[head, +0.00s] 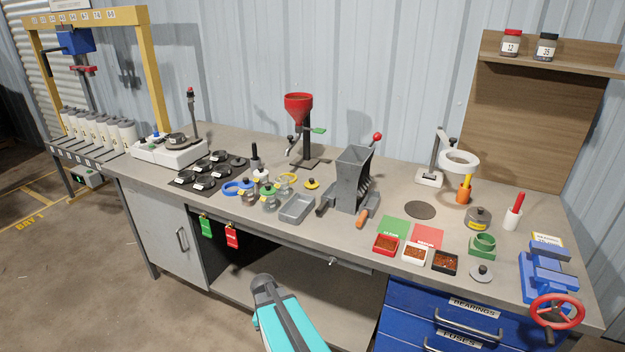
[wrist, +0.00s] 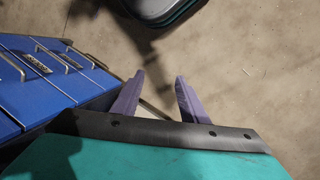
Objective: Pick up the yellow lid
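The yellow lid (head: 311,184), a small disc with a dark knob, lies on the grey workbench (head: 395,183) near its middle, in the head view. It is behind the grey tray (head: 297,208) and left of the grey hopper machine (head: 353,178). My gripper (wrist: 160,76) shows in the wrist view with two purple fingers apart and nothing between them. It points at the floor, off the bench. In the head view my teal arm is at the bottom in front of the bench, and the fingers cannot be made out. The lid is not in the wrist view.
A jar with a green lid (head: 269,199), a yellow ring (head: 287,178) and a blue ring (head: 230,188) are left of the lid. A red funnel stand (head: 299,110) rises behind it. Blue drawers (head: 440,318) fill the bench's lower right and show in the wrist view (wrist: 35,85).

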